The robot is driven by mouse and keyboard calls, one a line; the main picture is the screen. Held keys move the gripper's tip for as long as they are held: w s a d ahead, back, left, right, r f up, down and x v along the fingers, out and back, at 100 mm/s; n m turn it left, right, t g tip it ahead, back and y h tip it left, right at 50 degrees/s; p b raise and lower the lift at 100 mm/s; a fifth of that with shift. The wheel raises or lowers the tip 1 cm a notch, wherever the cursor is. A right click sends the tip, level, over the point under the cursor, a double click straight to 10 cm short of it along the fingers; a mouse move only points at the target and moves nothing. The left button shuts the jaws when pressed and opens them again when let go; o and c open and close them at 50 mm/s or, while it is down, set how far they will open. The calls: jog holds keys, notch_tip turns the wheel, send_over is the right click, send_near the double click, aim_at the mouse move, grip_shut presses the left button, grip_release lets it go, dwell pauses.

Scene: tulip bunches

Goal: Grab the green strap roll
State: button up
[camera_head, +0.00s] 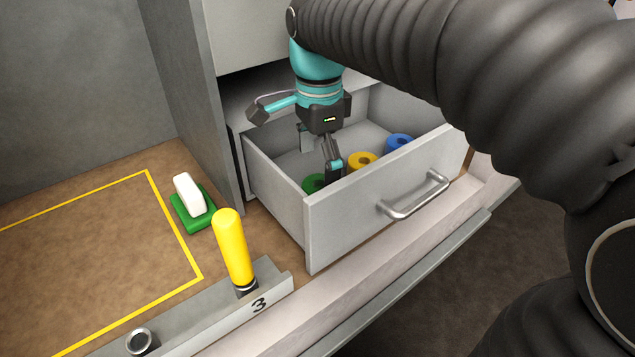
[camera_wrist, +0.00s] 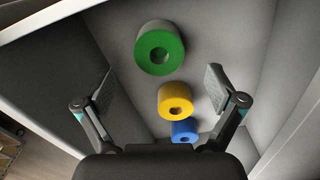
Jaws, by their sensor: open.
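The green strap roll (camera_head: 313,182) lies in the open grey drawer (camera_head: 375,198), at the left end of a row of rolls in the head view and partly hidden by the drawer front. In the wrist view the green roll (camera_wrist: 160,48) is the uppermost of three, with its centre hole facing the camera. My gripper (camera_head: 320,160) reaches down into the drawer close to the green roll. In the wrist view my gripper (camera_wrist: 160,88) has its fingers spread wide and nothing held. The green roll appears ahead of the fingers, between their lines.
A yellow roll (camera_head: 362,161) and a blue roll (camera_head: 398,143) lie beside the green one. Drawer walls stand close around my gripper. A yellow cylinder (camera_head: 233,250) stands on a ledge to the left. A white block (camera_head: 188,194) rests on a green base (camera_head: 202,219).

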aim_at(320, 184)
jog(key=shift+d+f+b, duration=0.1)
jog(key=shift+f+b, duration=0.2)
jog(key=shift+f, duration=2.55)
jog(key=c, duration=1.4)
